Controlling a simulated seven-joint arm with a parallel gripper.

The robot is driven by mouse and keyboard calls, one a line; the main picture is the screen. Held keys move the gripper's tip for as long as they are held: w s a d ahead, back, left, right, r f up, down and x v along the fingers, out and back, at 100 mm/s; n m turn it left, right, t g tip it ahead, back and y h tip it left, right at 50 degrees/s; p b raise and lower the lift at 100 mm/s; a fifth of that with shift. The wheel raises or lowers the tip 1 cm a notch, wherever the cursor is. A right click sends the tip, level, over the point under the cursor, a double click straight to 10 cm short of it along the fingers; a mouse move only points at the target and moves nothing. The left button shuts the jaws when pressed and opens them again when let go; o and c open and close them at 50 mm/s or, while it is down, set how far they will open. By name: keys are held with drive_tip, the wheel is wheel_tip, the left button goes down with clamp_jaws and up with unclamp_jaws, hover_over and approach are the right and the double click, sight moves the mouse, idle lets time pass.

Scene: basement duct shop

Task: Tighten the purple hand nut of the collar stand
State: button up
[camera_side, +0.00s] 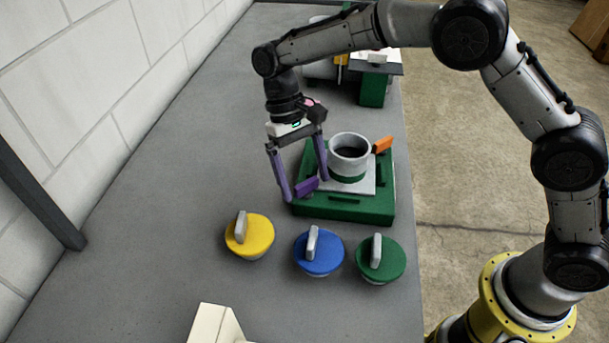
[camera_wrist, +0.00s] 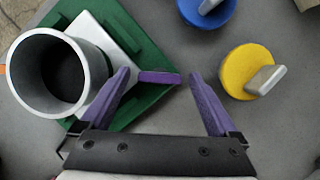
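The collar stand (camera_side: 345,213) is a green block with a white plate on top and a grey round collar (camera_side: 349,146) standing on it; the collar also shows in the wrist view (camera_wrist: 92,62). The purple hand nut (camera_side: 307,186) is a flat bar at the stand's left side, and it shows in the wrist view (camera_wrist: 158,78). My gripper (camera_side: 305,191) points down with its purple fingers apart, one on each side of the nut. In the wrist view, gaps show between the nut's ends and both fingertips (camera_wrist: 159,75). What lies under the bar is hidden.
An orange handle (camera_side: 382,145) sits at the stand's far right corner. Yellow (camera_side: 250,238), blue (camera_side: 318,255) and green (camera_side: 381,262) lids with grey grips lie in front. A cream object (camera_side: 216,325) is at the near edge. Another green stand (camera_side: 373,88) is behind.

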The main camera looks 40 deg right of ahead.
drive_tip(key=v, duration=1.3)
drive_tip(key=shift+w+r, duration=0.15)
drive_tip(key=shift+r, duration=0.15)
